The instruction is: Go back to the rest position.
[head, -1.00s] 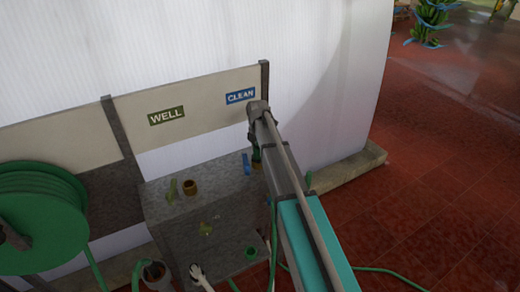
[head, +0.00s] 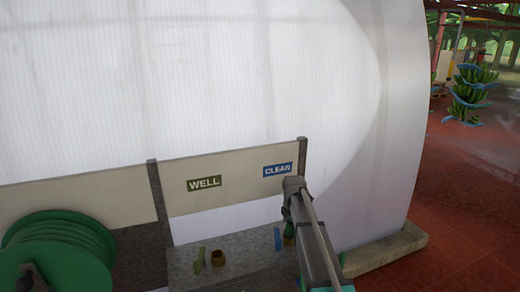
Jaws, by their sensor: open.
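My arm (head: 317,238) rises from the bottom right toward the board, and its grey joint (head: 294,184) shows just below the blue CLEAN sign (head: 278,170). I cannot make out my gripper's fingers in the head view. Nothing held can be seen.
A green WELL sign (head: 204,183) is on the same pale board (head: 235,180). Below is a grey ledge (head: 240,248) with a brown cup (head: 217,257) and a blue tag (head: 277,238). A green hose reel (head: 55,255) is at the left. Red floor (head: 460,210) is open at the right; a banana bunch (head: 467,95) hangs beyond.

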